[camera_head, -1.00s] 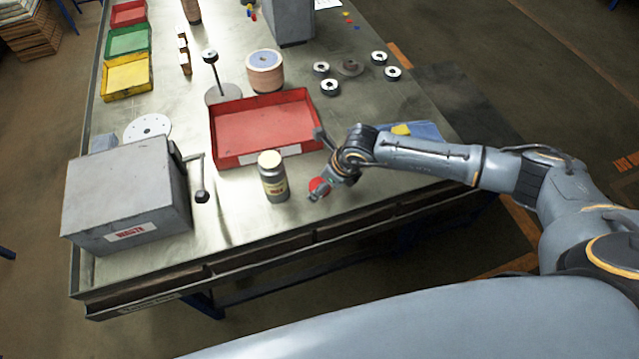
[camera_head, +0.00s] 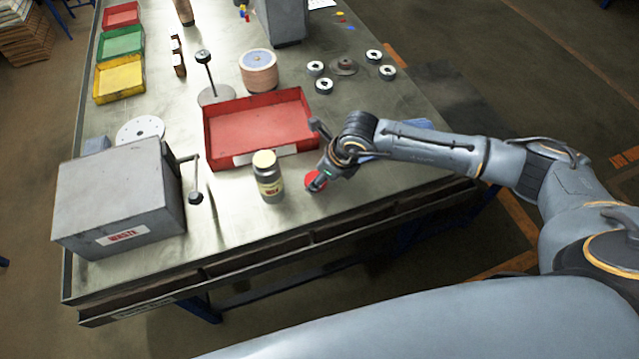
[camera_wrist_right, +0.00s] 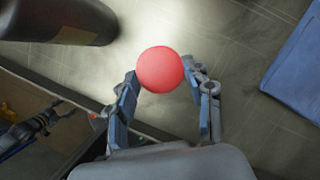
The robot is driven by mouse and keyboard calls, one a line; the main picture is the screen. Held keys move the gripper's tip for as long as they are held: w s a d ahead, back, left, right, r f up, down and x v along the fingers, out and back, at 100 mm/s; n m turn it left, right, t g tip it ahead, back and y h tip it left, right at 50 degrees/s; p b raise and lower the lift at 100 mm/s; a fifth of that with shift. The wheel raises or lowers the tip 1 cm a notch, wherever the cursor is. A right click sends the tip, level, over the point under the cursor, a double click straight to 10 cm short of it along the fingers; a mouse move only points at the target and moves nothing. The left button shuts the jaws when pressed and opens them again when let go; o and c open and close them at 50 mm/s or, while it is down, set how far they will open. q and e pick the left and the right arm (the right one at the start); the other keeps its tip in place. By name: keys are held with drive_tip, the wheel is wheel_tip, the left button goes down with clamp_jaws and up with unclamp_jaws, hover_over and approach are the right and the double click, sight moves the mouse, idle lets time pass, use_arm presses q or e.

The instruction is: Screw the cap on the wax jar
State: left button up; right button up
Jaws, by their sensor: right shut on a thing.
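The wax jar (camera_head: 270,187) is a grey jar with a yellowish label and a cream-coloured top. It stands upright on the table in front of the red tray. Part of it shows at the top left of the right wrist view (camera_wrist_right: 75,24). The red round cap (camera_head: 314,182) is to the right of the jar, apart from it. My right gripper (camera_wrist_right: 163,78) is shut on the cap (camera_wrist_right: 160,69), with one finger on each side.
A red tray (camera_head: 212,143) stands behind the jar. A grey waste box (camera_head: 110,205) with a side crank stands to the left. A blue flat item (camera_wrist_right: 298,60) lies right of the gripper. The table's front edge is close. Bare table lies between jar and waste box.

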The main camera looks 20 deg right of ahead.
use_arm(q)
wheel_tip(320, 180, down, 6)
drive_tip(key=b, duration=0.5)
use_arm(e)
drive_tip(key=s+d+r, duration=0.1)
drive_tip(key=s+r, duration=0.9)
drive_tip(key=s, duration=0.4)
drive_tip(key=shift+d+r, duration=0.15)
drive_tip(key=shift+r, duration=0.1)
use_arm(q)
drive_tip(key=shift+f, duration=0.1)
drive_tip(key=o, duration=0.4)
drive_tip(key=shift+c, duration=0.2)
drive_tip(key=shift+a, duration=0.1)
